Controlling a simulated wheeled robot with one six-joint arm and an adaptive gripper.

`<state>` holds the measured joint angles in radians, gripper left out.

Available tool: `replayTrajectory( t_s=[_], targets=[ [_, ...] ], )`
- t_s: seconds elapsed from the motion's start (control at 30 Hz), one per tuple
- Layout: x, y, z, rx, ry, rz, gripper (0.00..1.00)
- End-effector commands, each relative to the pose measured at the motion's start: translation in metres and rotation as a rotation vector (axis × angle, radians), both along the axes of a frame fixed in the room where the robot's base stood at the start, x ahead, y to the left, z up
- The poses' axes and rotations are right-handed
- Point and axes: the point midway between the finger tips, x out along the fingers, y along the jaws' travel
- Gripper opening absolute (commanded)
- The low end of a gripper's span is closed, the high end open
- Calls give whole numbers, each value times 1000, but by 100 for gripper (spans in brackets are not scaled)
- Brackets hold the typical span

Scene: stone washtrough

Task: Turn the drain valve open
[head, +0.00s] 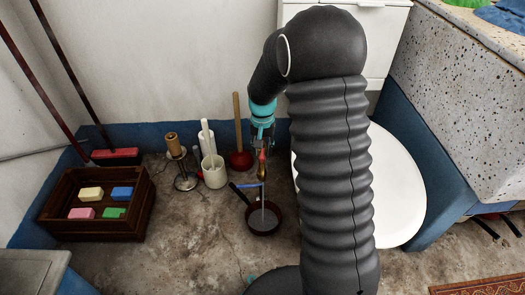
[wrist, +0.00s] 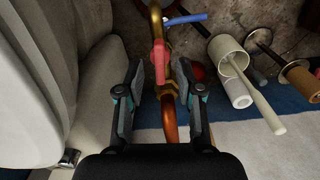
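A brass and copper pipe (wrist: 168,118) runs between my gripper's fingers in the wrist view. A valve with a red lever (wrist: 158,62) sits on it, and the lever points roughly along the pipe. A blue lever (wrist: 185,19) juts sideways from the pipe farther up the picture. The frames do not label which lever is the drain valve's. My gripper (wrist: 160,85) is open, one finger on each side of the red lever and pipe; contact is not clear. In the head view my gripper (head: 262,148) is small and partly hidden, above the blue lever (head: 248,185).
A dark pan (head: 263,228) stands on the floor below the pipe. A wooden crate (head: 145,215) holds sponges. A white round basin (head: 405,195) is at right.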

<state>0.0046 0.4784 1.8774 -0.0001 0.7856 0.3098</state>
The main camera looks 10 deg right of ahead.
Motion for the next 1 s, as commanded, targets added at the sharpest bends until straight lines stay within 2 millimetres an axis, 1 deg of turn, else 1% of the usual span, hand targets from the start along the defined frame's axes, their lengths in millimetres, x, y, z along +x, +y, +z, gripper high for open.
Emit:
replayTrajectory(
  t_s=[0.03,0.3,0.5,0.7,1.0],
  targets=[
    [1,0,9,0,-3,0,36],
    [1,0,63,-1,-5,0,36],
    [1,0,93,0,-2,0,36],
    [0,0,105,0,0,0,36],
    [0,0,106,0,0,0,36]
  ],
)
